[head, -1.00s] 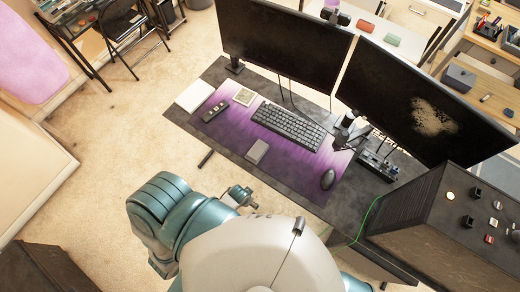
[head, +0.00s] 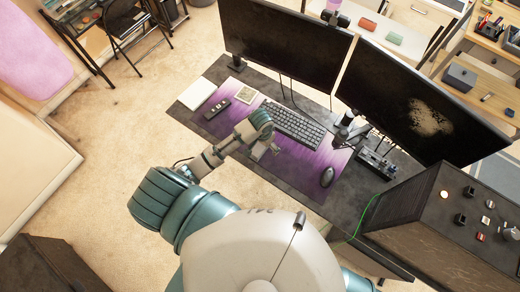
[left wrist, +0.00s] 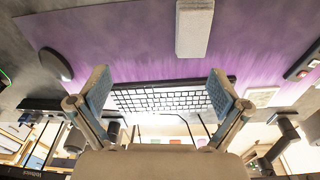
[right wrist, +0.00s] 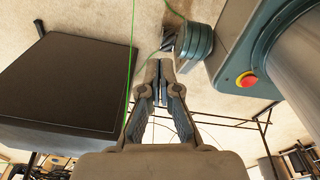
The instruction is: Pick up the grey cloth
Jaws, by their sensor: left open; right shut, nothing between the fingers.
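The grey cloth (left wrist: 195,28) is a small, light grey, flat block shape on the purple desk mat, at the top of the left wrist view, right of centre. My left gripper (left wrist: 158,80) is open and empty, its two fingers spread over the keyboard in that view and apart from the cloth. In the head view the left gripper (head: 270,148) hangs over the mat in front of the keyboard and hides most of the cloth's spot. My right gripper (right wrist: 159,68) is shut and empty, away from the desk top, with floor behind it.
A keyboard (head: 297,125), mouse (head: 327,177), remote (head: 217,107) and white notebook (head: 197,93) lie on the desk. Two monitors (head: 285,45) stand behind. A dark box with knobs (head: 425,205) stands on the right. The mat (head: 305,168) is bare left of the mouse.

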